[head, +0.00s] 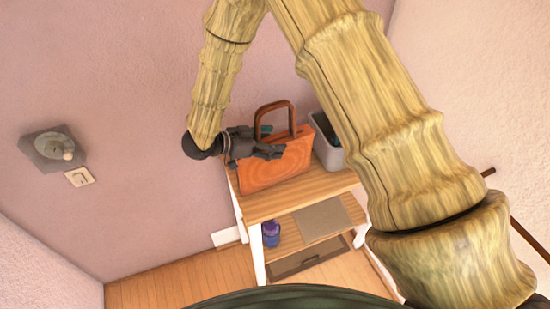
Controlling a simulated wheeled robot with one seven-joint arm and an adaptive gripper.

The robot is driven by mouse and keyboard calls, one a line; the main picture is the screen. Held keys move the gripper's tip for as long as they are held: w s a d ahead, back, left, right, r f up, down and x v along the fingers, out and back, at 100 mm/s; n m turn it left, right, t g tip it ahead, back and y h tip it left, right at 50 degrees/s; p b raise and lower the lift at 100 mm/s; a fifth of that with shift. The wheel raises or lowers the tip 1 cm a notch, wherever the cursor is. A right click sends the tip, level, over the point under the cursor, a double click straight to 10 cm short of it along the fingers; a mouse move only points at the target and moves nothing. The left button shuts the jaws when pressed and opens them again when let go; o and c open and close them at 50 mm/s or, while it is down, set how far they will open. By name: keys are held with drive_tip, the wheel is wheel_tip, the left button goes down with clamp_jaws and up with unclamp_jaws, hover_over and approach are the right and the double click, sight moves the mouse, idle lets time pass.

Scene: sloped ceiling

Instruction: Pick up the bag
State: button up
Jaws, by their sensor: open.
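An orange bag (272,174) with a brown arched handle stands upright on the wooden top of a small shelf table (290,199). My gripper (272,150) is at the upper left of the bag, in front of its upper part and just below the handle. It is open, with its fingers pointing right across the bag. I cannot tell whether the fingers touch the bag. The gripper hides a part of the bag's upper edge.
A grey bin (326,150) stands right of the bag, partly behind my arm. Lower shelves hold a purple bottle (270,234) and a tan mat (308,220). A wall stands close behind; a grey wall fixture (52,148) is at left.

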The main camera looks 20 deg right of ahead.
clamp_jaws()
idle(0.3)
drive_tip(key=shift+r, duration=0.15)
